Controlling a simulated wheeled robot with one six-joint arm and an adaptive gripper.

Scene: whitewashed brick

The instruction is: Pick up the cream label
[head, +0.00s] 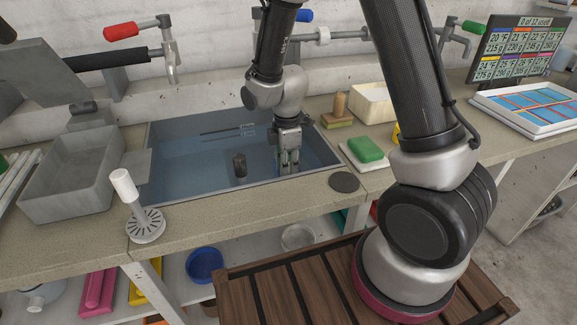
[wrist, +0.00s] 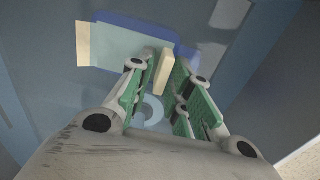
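My gripper (head: 289,166) reaches down into the blue-lined sink (head: 190,150) in the head view. In the wrist view, my gripper (wrist: 161,66) has its two green-padded fingers apart. A small cream piece (wrist: 164,74) shows between the fingertips, close to the right finger; a gap shows on its left side. Another flat cream strip (wrist: 83,44) lies left of a pale blue panel with a dark blue border (wrist: 122,45). I cannot tell which cream piece is the label. Neither is clear in the head view.
A dark cylinder (head: 239,166) stands in the sink left of my gripper. A green sponge (head: 366,149) and a dark round disc (head: 344,182) lie on the right counter. A grey bin (head: 75,180) and a white-handled tool (head: 124,187) stand at left.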

